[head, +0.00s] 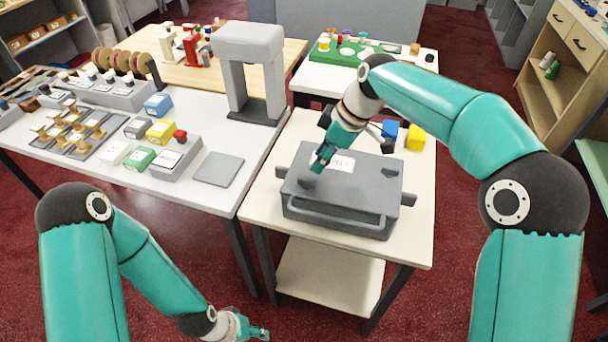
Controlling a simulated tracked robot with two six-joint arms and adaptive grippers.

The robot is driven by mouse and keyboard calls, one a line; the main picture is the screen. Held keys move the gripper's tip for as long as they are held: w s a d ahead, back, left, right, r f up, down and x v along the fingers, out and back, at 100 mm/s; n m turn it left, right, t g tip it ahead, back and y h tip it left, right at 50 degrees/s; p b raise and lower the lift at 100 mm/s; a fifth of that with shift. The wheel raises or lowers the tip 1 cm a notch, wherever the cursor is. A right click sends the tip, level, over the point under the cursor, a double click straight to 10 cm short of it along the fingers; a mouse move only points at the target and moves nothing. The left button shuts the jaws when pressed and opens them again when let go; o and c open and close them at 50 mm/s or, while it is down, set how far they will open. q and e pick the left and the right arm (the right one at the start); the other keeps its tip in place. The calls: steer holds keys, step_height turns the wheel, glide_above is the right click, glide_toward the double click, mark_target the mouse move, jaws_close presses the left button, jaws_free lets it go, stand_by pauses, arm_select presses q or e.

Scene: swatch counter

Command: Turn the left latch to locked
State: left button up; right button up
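A dark grey case (340,215) with a white label on its lid and a bar handle along its front stands on a pale table. The left latch (282,172) is a small dark tab on the case's left side. The right latch (408,199) sticks out on the right side. My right gripper (318,164) reaches down over the left part of the lid, beside the label and apart from the left latch in the picture. Its finger opening is too small to judge. My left gripper (262,333) is low at the bottom edge, away from the case; its fingers are unclear.
A blue block (390,130) and a yellow block (415,138) stand behind the case. A tall grey press frame (250,75) stands on the left counter. A flat grey plate (218,169) lies near that counter's right edge.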

mark_target(308, 187)
steer(key=x, duration=0.7)
steer(key=shift+a+f+p, duration=0.1)
steer(key=shift+f+p, duration=0.25)
